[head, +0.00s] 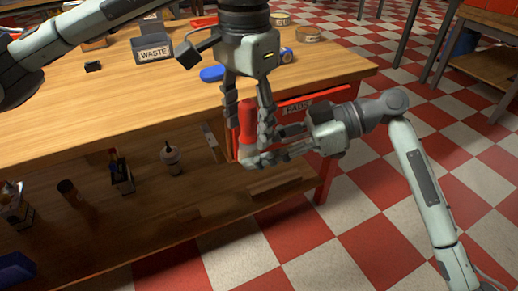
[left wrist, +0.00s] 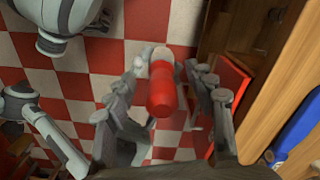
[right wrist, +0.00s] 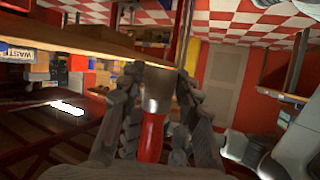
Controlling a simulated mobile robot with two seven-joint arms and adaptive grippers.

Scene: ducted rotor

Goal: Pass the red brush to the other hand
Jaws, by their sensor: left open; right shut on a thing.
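The red brush (head: 246,120) stands roughly upright in front of the bench edge, red handle up and pale part down. My right gripper (head: 264,149) is shut on its lower part from the right. My left gripper (head: 249,128) points down from above, open, with its fingers on either side of the red handle. In the left wrist view the handle (left wrist: 161,95) lies between the spread fingers with gaps on both sides. In the right wrist view the brush's grey part (right wrist: 158,90) and red part (right wrist: 151,137) show between the right fingers.
The wooden workbench (head: 100,85) has a red drawer (head: 310,102) close behind the grippers. A WASTE bin (head: 153,49) and a blue object (head: 212,74) sit on top.

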